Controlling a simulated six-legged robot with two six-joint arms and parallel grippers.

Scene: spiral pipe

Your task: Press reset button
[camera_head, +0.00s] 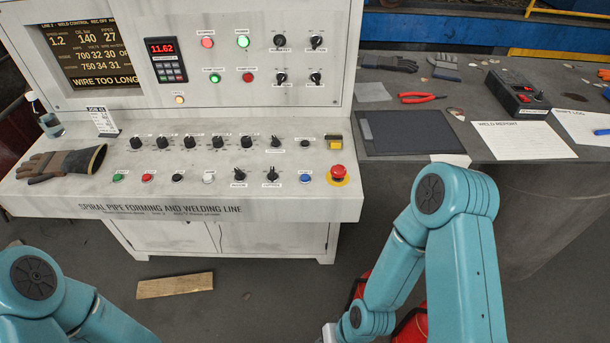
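A blue push button (305,178) sits on the sloped desk of the control console (205,205), near its right end. A small label is above it, too small to read for certain; this looks like the reset button. A red mushroom emergency stop (337,174) on a yellow ring is just to its right. My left arm shows at the lower left and my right arm at the lower right. Both grippers are out of view, and nothing of mine touches the console.
A row of black knobs (190,142) runs behind the buttons. A work glove (62,164) and small bottle (47,118) are at the console's left. A grey table (400,175) at right holds a dark pad (410,133), red pliers (420,97) and papers. A wooden plank (175,285) lies on the floor.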

